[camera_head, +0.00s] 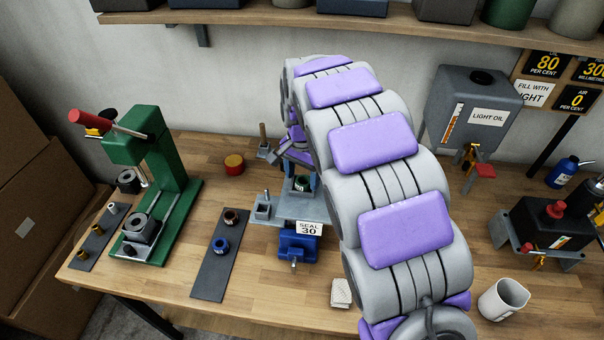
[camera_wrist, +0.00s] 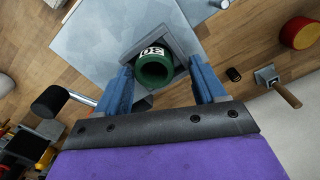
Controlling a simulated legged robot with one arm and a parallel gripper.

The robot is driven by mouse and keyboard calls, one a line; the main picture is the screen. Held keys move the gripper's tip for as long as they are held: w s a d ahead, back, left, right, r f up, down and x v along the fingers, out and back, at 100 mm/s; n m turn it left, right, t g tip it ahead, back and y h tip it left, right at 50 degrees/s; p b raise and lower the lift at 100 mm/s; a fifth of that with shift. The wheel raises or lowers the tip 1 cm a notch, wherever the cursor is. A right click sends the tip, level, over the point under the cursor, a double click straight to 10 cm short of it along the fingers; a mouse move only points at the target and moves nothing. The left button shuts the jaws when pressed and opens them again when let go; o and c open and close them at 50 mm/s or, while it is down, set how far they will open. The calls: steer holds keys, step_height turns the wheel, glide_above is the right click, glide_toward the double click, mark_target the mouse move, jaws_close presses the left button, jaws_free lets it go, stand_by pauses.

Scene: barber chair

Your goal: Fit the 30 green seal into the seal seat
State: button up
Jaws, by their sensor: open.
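The green seal (camera_wrist: 153,73), a ring marked 30, stands at the angled grey seal seat (camera_wrist: 180,40) in the wrist view. In the head view the green seal (camera_head: 302,183) shows on the grey plate (camera_head: 300,209) above a blue vise labelled SEAL 30. My gripper (camera_wrist: 160,78) is open, with one blue finger on each side of the seal. In the head view my gripper (camera_head: 302,174) is low over the plate, partly hidden by my arm. I cannot tell whether the seal is fully seated or whether the fingers touch it.
A dark strip (camera_head: 214,262) left of the vise holds a brown and a blue ring. A green press (camera_head: 150,160) stands farther left. A red-yellow tin (camera_head: 234,164) is behind. A light oil tank (camera_head: 475,105) and white mug (camera_head: 503,300) are at right.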

mark_target(303, 178)
step_height(303, 178, up, 12)
steer(key=p, duration=0.2)
steer(key=s+d+r+n, duration=0.1)
steer(key=s+d, duration=0.3)
steer(key=s, duration=0.5)
steer(key=s+d+n, duration=0.2)
steer(key=s+d, duration=0.3)
steer(key=s, duration=0.3)
steer(key=s+d+f+n+g, duration=0.1)
steer(key=s+f+n, duration=0.1)
steer(key=s, duration=0.8)
steer(key=s+d+f+n, duration=0.1)
steer(key=s+f, duration=0.3)
steer(key=s, duration=0.7)
steer(key=shift+s+n+g, duration=0.15)
steer(key=shift+n+g, duration=0.25)
steer(key=shift+n, duration=0.3)
steer(key=shift+d+f, duration=0.1)
steer(key=shift+c, duration=0.4)
